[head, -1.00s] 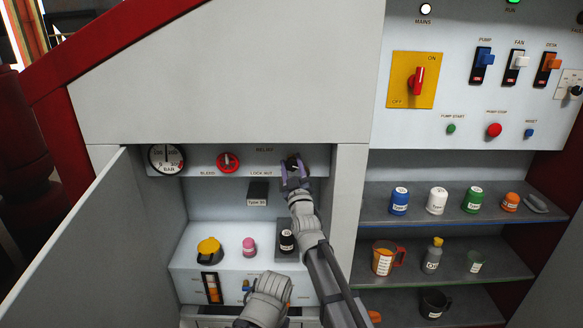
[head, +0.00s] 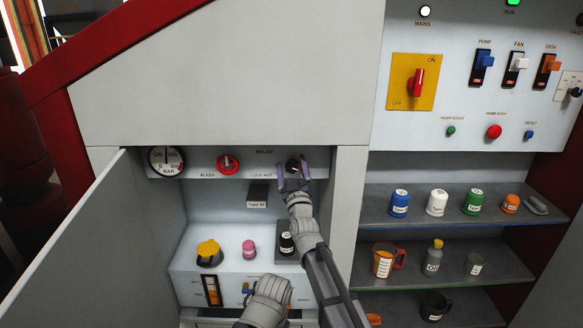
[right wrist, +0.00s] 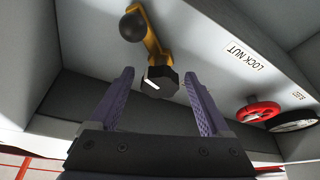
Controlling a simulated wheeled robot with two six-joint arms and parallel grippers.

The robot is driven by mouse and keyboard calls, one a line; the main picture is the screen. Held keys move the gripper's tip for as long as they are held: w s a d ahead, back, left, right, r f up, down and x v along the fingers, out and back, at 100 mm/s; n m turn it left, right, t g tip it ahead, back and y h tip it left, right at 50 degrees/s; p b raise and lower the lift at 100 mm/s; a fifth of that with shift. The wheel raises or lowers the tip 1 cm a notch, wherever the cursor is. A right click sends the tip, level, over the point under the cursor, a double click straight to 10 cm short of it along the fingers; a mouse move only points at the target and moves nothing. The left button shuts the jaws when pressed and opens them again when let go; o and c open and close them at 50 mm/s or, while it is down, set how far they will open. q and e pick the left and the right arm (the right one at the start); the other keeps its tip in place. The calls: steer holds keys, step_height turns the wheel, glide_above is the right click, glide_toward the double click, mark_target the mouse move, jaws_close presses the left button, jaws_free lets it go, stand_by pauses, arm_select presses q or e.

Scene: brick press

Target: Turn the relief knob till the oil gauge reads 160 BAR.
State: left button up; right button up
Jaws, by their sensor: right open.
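The relief knob (head: 293,166) is a dark knob under the RELIEF label in the open bay. In the right wrist view it is a black faceted knob (right wrist: 161,83) with a white mark. A brass lever with a black ball (right wrist: 133,27) shows behind it. My right gripper (head: 294,174) is open, its purple fingers either side of the knob in line of sight, with visible gaps in the right wrist view (right wrist: 158,76). The oil gauge (head: 167,161) is at the bay's upper left; its needle points about straight up, the exact reading too small to tell. My left gripper is out of view.
The red bleed knob (head: 228,164) is left of the relief knob. A small dark box (head: 257,195) hangs below. An open door (head: 85,240) bounds the bay on the left. A yellow-capped item (head: 208,252) and a pink knob (head: 248,248) stand on the lower ledge.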

steer(key=b+v, duration=0.2)
steer(key=v, duration=0.6)
steer(key=shift+b, duration=0.4)
steer(key=shift+w, duration=0.1)
